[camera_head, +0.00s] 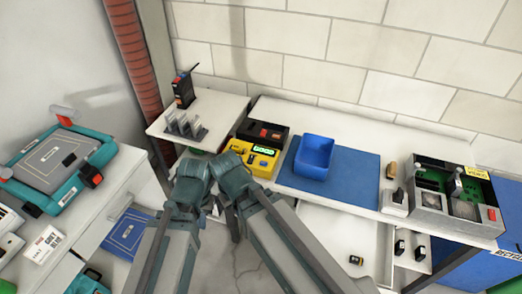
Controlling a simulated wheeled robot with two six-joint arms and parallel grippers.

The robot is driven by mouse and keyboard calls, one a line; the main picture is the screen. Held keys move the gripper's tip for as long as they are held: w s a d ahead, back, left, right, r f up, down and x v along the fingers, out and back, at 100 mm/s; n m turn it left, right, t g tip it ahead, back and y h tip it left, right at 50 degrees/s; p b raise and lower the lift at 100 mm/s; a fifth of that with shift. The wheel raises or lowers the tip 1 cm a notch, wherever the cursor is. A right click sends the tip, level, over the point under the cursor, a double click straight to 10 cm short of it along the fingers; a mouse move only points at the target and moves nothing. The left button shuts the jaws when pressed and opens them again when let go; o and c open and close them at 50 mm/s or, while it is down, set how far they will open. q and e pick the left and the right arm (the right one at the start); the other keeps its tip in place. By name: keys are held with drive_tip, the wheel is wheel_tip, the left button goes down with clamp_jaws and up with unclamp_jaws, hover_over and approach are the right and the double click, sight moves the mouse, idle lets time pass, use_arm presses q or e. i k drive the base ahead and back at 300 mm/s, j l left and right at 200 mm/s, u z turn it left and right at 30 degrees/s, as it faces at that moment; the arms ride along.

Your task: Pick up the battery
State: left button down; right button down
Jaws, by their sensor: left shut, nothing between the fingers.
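A small dark battery-like item with a yellow mark (356,260) lies on the white surface of the open drawer below the workbench, right of my arms. Two dark upright items (399,247) stand in a pale holder right of it; I cannot tell what they are. My left gripper (213,208) shows only in small part between the ends of my two arms, in front of the bench. It is shut and empty, well left of the battery-like item. My right arm comes in from the bottom middle; its gripper fingers are hidden.
On the bench are a yellow meter (253,160), a blue bin (313,156) on a blue mat (350,178) and a grey equipment box (440,196). A radio (183,88) stands on the side table.

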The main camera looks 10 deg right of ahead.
sight(236, 148)
drive_tip(key=i+j+z, duration=0.3)
drive_tip(key=j, duration=0.3)
drive_tip(key=i+j+z, duration=0.15)
drive_tip(key=i+j, duration=0.15)
drive_tip(key=i+j+z, duration=0.15)
drive_tip(key=j, duration=0.25)
